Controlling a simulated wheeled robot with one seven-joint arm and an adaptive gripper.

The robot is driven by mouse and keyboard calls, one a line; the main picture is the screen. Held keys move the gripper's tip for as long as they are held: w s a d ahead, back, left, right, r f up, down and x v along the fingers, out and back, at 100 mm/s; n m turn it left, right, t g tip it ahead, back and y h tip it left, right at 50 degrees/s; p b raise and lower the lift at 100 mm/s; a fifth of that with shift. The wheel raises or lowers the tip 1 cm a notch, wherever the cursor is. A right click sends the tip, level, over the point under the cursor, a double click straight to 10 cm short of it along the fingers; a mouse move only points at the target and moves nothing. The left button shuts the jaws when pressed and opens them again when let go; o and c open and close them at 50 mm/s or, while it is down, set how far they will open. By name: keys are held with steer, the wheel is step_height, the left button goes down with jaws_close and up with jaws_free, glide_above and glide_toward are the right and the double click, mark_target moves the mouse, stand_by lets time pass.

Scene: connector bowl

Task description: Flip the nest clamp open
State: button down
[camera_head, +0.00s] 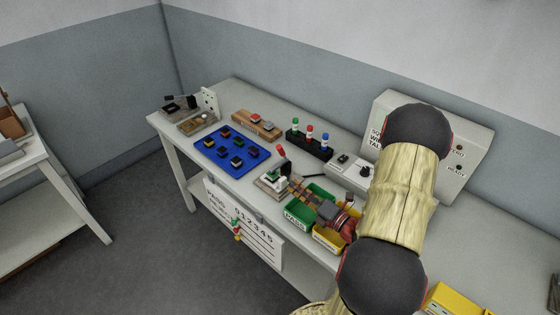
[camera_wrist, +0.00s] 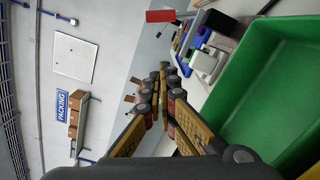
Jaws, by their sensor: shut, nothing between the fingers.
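The nest clamp (camera_head: 274,181) is a small pale fixture near the table's front edge, with a red handle (camera_head: 281,150) rising above it at a tilt. In the wrist view the red handle (camera_wrist: 160,16) is at the top and the pale fixture (camera_wrist: 204,63) is at the upper right. My gripper (camera_head: 292,184) is just right of the fixture, its fingers pointing towards it. In the wrist view my gripper (camera_wrist: 165,76) has its fingertips together with nothing held. The fingertips look apart from the red handle. The clamp's finer parts are too small to make out.
A green bin (camera_head: 296,216) marked PASS and a yellow bin (camera_head: 327,240) stand beneath my gripper. A blue mat (camera_head: 225,151) with several small parts lies to the left. A black rack (camera_head: 309,145) with coloured-top pieces and a control box (camera_head: 352,172) stand behind.

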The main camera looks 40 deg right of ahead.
mark_target(280, 162)
steer(key=shift+w, duration=0.1)
steer(key=w+b, duration=0.1)
steer(key=w, duration=0.2)
steer(key=w+b, duration=0.1)
steer(key=w, duration=0.2)
steer(key=w+a, duration=0.1)
steer(key=w, duration=0.3)
steer(key=shift+b, duration=0.4)
steer(key=d, duration=0.1)
steer(key=d+r, duration=0.1)
steer(key=w+d+b, duration=0.1)
steer(key=shift+d+r, duration=0.1)
steer(key=shift+r, duration=0.2)
steer(key=shift+d+r, duration=0.1)
steer(key=shift+d, duration=0.05)
steer(key=shift+r+p, duration=0.1)
steer(key=shift+p, duration=0.2)
steer(key=shift+d+r+m+p, duration=0.2)
steer(key=shift+m+p, duration=0.1)
steer(key=shift+p, duration=0.25)
